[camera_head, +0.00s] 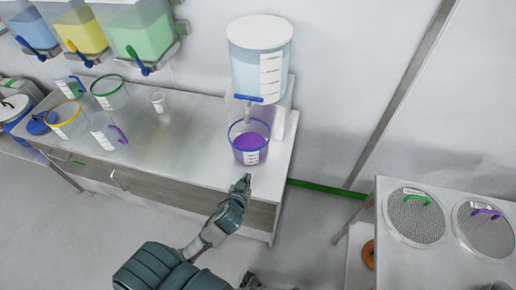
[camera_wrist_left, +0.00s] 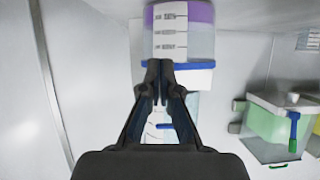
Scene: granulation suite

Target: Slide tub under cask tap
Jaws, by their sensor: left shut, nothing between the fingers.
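The tub (camera_head: 236,139) is clear with a blue rim, a white label and purple contents. It stands upright on the counter under the blue tap (camera_head: 248,98) of the white-lidded cask (camera_head: 243,62). My left gripper (camera_head: 244,181) is shut and empty, just in front of the tub near the counter's front edge; I cannot tell whether it touches. The left wrist view looks upside down: the tub (camera_wrist_left: 200,40) is at the top, beyond the shut fingertips (camera_wrist_left: 160,68), which partly cover it. The tap (camera_wrist_left: 164,126) shows between the fingers. My right gripper is not seen.
On the counter (camera_head: 185,150), left of the tub, stand a small cup (camera_head: 158,102) and several clear tubs, including a green-rimmed one (camera_head: 110,93). Colored dispensers (camera_head: 145,36) hang above. A table with round mesh sieves (camera_head: 415,217) is at the right.

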